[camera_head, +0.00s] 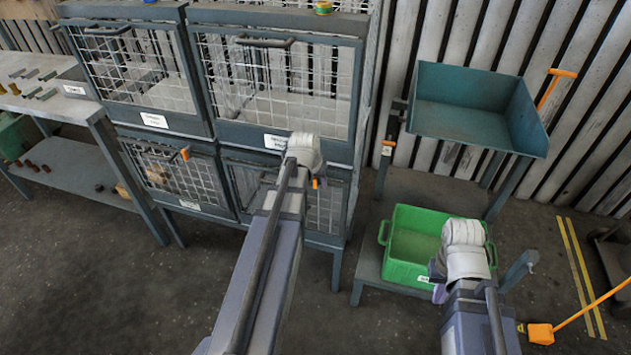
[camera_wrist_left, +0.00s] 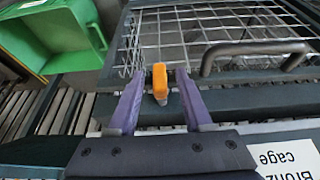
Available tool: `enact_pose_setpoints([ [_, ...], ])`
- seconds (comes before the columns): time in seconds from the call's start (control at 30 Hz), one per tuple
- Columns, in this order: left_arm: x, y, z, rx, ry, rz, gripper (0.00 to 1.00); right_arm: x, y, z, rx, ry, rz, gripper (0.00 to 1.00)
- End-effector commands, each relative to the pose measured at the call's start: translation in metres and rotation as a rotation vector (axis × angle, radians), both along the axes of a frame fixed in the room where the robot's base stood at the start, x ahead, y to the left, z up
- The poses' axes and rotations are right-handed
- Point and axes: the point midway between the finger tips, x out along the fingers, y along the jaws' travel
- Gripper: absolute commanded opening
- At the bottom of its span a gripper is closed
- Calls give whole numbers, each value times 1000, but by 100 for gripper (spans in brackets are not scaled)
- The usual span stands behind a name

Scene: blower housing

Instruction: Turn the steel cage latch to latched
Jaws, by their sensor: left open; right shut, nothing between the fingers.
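An orange latch handle (camera_head: 316,183) sits at the top of the lower right cage door (camera_head: 325,207). In the left wrist view the orange latch (camera_wrist_left: 160,84) stands upright in the picture, between the two purple fingers of my left gripper (camera_wrist_left: 158,90). The gripper is open, with gaps beside the latch. In the head view, my arm hides its fingers. Another orange latch (camera_head: 185,153) is on the lower left cage (camera_head: 180,178). Cage labels are too small to read in the head view. My right gripper (camera_head: 438,290) is shut and empty by the green crate.
A label reading "Bronz... cage" (camera_wrist_left: 288,160) lies beside the left gripper in the wrist view, with a door handle (camera_wrist_left: 255,49) beyond. The green crate (camera_head: 408,272) sits on a low shelf under a teal tray (camera_head: 470,122). A workbench (camera_head: 85,112) stands left. The floor in front is open.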

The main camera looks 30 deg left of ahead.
Motion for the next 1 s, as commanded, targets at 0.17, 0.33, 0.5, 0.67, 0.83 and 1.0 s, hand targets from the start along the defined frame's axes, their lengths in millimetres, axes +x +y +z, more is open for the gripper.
enact_pose_setpoints([
  [0.17, -3, -1, 8, 0, 0, 0, 50, 0, 0, 8, 0, 0, 0, 0],
  [0.33, -9, -2, 25, 0, 0, 0, 50, 0, 0, 25, 0, 0, 0, 0],
  [0.5, -18, -4, 47, 0, 0, 1, 50, 0, 0, 47, 0, 0, -1, 0],
  [0.67, -26, -5, 66, 0, 0, 1, 50, 0, 0, 66, 0, 0, -1, 0],
  [0.83, -30, -6, 73, 0, 0, 0, 50, 0, 0, 73, 0, 0, -1, 0],
  [1.0, -29, -6, 72, 0, 0, 0, 50, 0, 0, 72, 0, 0, -1, 0],
])
